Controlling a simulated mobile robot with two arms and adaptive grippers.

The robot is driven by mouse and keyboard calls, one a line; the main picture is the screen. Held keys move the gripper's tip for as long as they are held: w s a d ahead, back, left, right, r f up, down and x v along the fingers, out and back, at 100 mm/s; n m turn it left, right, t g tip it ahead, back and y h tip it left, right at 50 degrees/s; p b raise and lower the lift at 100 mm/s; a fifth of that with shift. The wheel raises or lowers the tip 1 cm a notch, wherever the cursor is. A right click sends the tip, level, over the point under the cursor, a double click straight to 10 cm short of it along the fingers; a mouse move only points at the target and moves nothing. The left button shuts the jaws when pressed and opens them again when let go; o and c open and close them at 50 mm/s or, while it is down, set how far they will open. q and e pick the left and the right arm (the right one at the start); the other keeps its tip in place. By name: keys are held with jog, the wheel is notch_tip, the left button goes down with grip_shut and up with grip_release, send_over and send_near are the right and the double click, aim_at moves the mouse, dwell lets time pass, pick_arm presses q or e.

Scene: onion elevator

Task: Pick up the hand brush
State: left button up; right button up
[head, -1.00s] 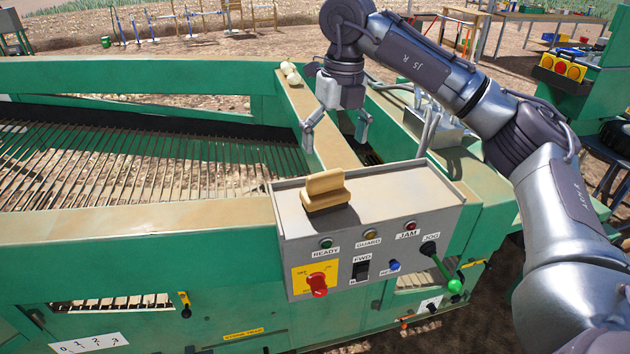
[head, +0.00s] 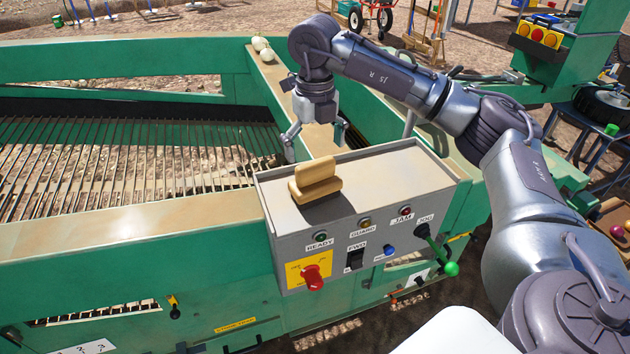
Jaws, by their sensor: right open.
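A tan block with a raised back, which I take to be the hand brush (head: 315,181), sits on top of the grey control box (head: 385,169) near its left end. My right gripper (head: 316,142) is open and empty, fingers pointing down. In the picture it is just above and behind the brush, apart from it, over the green machine's beam. Its left finger is left of the brush and its right finger is to the right. My left gripper is not in view.
The box front carries a red knob (head: 313,277), labelled lights and a green-tipped lever (head: 451,268). A bed of metal rods (head: 130,155) lies to the left. Onions (head: 262,47) rest on the beam behind. The box top right of the brush is clear.

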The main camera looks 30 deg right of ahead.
aim_at(316, 162)
jog(key=f+p, duration=0.2)
jog(key=f, duration=0.1)
jog(key=shift+s+f, duration=0.2)
jog(key=shift+f, duration=0.65)
jog(key=c, duration=1)
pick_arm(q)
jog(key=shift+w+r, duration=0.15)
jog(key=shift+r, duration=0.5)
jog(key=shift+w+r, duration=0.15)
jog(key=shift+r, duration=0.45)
pick_arm(e)
jog(key=shift+o, duration=0.2)
jog(key=shift+r, duration=0.1)
